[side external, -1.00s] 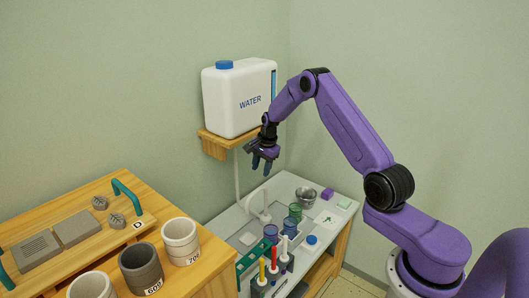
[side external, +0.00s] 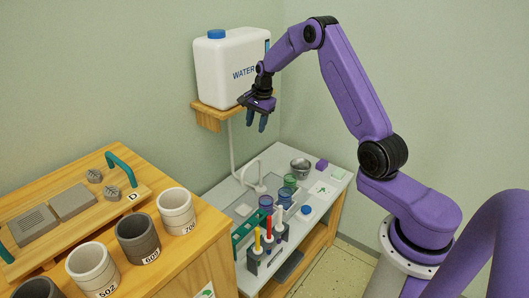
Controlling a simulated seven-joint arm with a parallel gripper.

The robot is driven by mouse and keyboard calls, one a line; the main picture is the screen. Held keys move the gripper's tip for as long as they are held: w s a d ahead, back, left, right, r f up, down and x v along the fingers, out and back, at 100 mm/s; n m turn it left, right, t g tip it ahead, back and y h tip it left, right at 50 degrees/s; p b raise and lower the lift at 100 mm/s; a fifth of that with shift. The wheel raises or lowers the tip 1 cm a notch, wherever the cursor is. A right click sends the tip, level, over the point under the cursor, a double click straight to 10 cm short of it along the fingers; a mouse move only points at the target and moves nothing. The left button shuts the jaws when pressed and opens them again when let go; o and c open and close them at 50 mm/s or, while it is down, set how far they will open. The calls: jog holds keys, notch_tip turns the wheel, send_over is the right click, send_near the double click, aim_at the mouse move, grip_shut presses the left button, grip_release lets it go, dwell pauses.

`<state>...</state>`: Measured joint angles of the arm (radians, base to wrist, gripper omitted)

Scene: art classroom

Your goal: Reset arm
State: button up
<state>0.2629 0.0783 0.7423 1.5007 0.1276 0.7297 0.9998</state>
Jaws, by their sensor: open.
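My gripper (side external: 257,122) hangs in the air with its fingers pointing down, in front of the water tank (side external: 226,75) and its wooden shelf. Its two fingers are apart, with nothing between them. It is well above the white work table (side external: 320,206) and touches nothing that I can see. My purple arm reaches up from the right and bends over to it.
The table carries a rack with coloured tools (side external: 265,241), blue and green jars (side external: 284,196), a metal bowl (side external: 300,168) and a faucet (side external: 254,180). A wooden cabinet at left holds several cups, including a dark one (side external: 138,239), and a handled tray (side external: 128,200).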

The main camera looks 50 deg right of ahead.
jog(key=s+a+r+n+g, duration=0.1)
jog(key=s+a+r+n, duration=0.3)
jog(key=s+a+n, duration=0.6)
jog(key=s+a+r+n, duration=0.4)
jog(key=s+a, duration=0.1)
jog(key=a, duration=0.8)
jog(key=s+r+n+g, duration=0.1)
jog(key=s+n, duration=1.4)
jog(key=s, duration=1.2)
jog(key=shift+r, duration=0.25)
